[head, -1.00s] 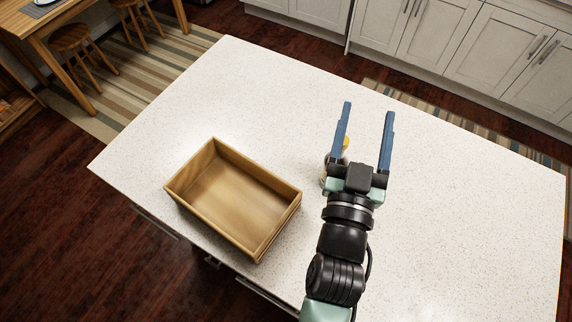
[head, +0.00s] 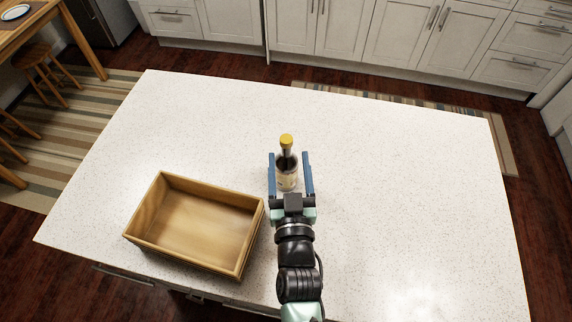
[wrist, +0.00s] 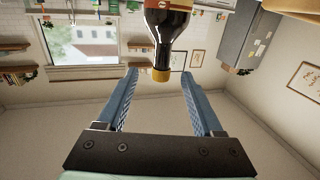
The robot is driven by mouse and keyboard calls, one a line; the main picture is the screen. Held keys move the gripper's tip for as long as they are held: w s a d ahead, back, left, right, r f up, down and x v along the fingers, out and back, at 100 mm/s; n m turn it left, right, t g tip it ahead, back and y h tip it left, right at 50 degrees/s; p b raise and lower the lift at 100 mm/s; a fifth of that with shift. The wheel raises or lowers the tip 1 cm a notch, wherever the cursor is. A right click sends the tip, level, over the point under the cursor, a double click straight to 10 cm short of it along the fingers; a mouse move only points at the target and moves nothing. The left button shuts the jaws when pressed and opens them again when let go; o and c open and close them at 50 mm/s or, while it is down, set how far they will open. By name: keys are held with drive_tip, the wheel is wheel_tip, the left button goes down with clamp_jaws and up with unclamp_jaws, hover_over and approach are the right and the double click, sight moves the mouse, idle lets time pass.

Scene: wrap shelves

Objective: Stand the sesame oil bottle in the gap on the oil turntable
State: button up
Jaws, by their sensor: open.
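A dark bottle with a yellow cap, the sesame oil bottle (head: 287,172), stands upright on the white counter. My gripper (head: 289,156) is open, with one blue finger on each side of the bottle in the head view. The wrist view looks upside down; there the bottle (wrist: 166,30) hangs from the top edge with its yellow cap down, beyond and between the open fingers (wrist: 160,75). I see no contact between the fingers and the bottle. No oil turntable is in view.
An empty open wooden box (head: 195,225) stands on the counter (head: 400,190) to the left of my gripper. The counter to the right and behind the bottle is clear. White cabinets (head: 340,25) line the far side, across the floor.

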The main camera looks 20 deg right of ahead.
sight(287, 147)
drive_tip(key=x, duration=0.1)
drive_tip(key=p+x, duration=0.1)
drive_tip(key=x, duration=0.2)
drive_tip(key=shift+a+r+p, duration=0.15)
drive_tip(key=shift+r+p, duration=0.15)
drive_tip(key=shift+w+d, duration=0.25)
drive_tip(key=shift+w, duration=0.35)
drive_tip(key=shift+f, duration=0.1)
clamp_jaws()
idle(0.6)
